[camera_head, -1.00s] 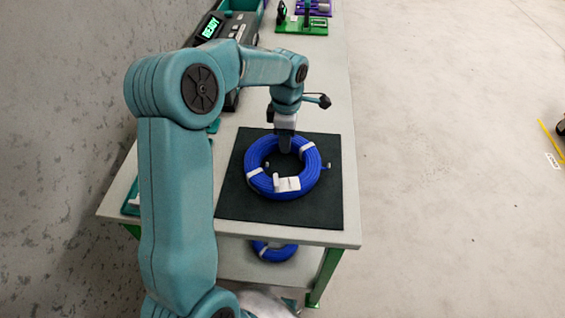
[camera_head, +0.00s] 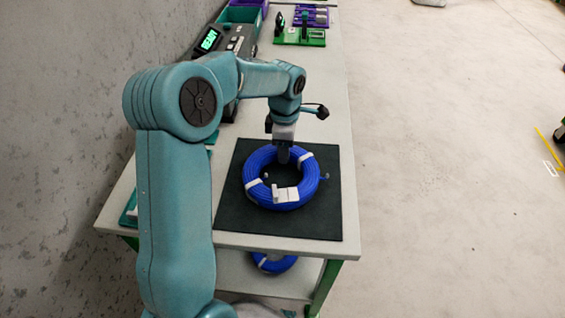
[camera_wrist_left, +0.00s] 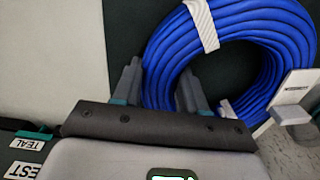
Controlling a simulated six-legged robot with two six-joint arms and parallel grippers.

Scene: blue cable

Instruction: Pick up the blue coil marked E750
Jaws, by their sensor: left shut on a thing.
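A blue coil (camera_head: 301,190) with white ties and a white tag (camera_head: 285,195) is at the dark mat (camera_head: 240,222) on the table. The tag's marking is too small to read. My left gripper (camera_head: 283,158) points down at the coil's far side. The left wrist view shows the gripper (camera_wrist_left: 160,95) with one finger on each side of the blue coil (camera_wrist_left: 165,55), shut on its strands. I cannot tell whether the coil touches the mat or is slightly above it. My right gripper is out of view.
Another blue coil (camera_head: 272,264) lies on the shelf below. A black device with a green display (camera_head: 209,40) stands at the wall side. A green fixture (camera_head: 300,38) and a teal bin (camera_head: 240,17) are at the far end. Open floor lies to the right.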

